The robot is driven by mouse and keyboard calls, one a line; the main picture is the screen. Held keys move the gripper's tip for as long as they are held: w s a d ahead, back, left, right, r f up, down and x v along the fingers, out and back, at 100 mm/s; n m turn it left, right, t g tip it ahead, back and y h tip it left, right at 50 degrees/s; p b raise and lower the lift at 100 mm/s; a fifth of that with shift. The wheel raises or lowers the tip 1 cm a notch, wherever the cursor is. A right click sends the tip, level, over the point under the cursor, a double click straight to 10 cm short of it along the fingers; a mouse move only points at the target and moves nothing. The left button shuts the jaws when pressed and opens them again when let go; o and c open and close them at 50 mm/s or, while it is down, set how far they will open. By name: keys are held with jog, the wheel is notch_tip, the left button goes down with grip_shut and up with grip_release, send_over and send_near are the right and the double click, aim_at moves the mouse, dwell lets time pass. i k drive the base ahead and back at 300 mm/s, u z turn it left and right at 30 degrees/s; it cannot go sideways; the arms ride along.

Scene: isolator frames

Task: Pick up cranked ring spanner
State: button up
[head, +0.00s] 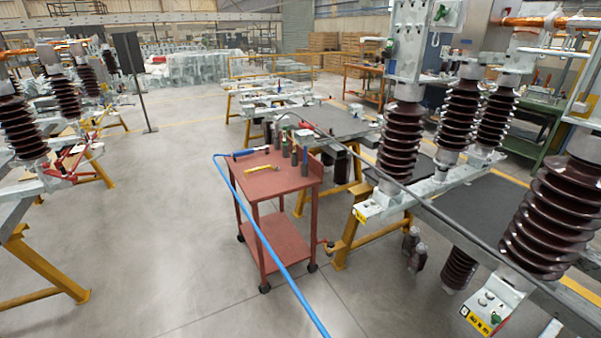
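A red two-shelf cart (278,187) stands on the floor near the middle of the head view. A small yellow tool (262,169) lies on its top shelf, toward the front left. It is too small to tell whether it is the cranked ring spanner, and no other thing is clearly that spanner. A blue-and-dark tool (245,153) lies at the shelf's back left edge. My gripper is not in view.
Several small bottles (294,155) stand on the cart's right side. Brown insulators (399,145) on yellow-legged frames stand close on the right; more stand at left. Floor left of the cart is clear.

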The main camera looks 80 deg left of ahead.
aim_at(252, 170)
jog(key=u, duration=3.2)
jog(key=k, duration=0.45)
jog(key=u, duration=1)
jog(key=i, duration=2.15)
jog(key=z, duration=0.2)
jog(key=i, duration=2.35)
jog(key=z, duration=1.05)
jog(key=i, duration=1.35)
jog(key=z, duration=1.8)
jog(key=i, duration=0.85)
jog(key=z, duration=0.45)
